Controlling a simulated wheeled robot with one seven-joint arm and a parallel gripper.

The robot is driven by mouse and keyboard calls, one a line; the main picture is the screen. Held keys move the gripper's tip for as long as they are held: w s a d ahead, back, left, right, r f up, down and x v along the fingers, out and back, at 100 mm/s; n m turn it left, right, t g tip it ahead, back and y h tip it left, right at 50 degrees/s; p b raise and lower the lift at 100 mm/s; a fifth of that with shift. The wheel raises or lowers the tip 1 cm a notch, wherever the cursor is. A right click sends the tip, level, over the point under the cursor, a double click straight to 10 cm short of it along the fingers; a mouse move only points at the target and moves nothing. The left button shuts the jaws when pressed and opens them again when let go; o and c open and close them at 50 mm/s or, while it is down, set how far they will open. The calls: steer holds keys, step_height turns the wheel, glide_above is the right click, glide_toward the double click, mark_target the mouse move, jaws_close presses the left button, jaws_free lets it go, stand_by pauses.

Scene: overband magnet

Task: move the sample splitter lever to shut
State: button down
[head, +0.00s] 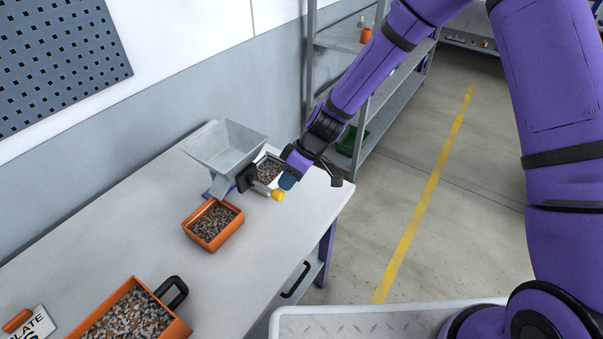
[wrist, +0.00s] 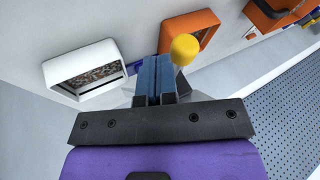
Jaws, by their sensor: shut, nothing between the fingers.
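The sample splitter has a grey hopper (head: 226,146) and stands on the bench. Its lever ends in a yellow knob (head: 278,195) on the right, front side of the splitter. The knob also shows in the wrist view (wrist: 184,48). My gripper (head: 287,182) is low over the bench just beyond the knob, its blue fingers pressed together and empty. In the wrist view the fingers (wrist: 154,72) are just left of the knob; I cannot tell whether they touch it. My gripper hides part of the splitter in the wrist view.
An orange tray of gravel (head: 238,219) sits in front of the splitter, and a white tray of gravel (wrist: 55,71) stands on its other side. A larger orange bin (head: 180,331) is at the lower left. Shelving (head: 397,105) stands behind the bench.

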steer(key=shift+s, duration=0.3)
stand_by(0.5)
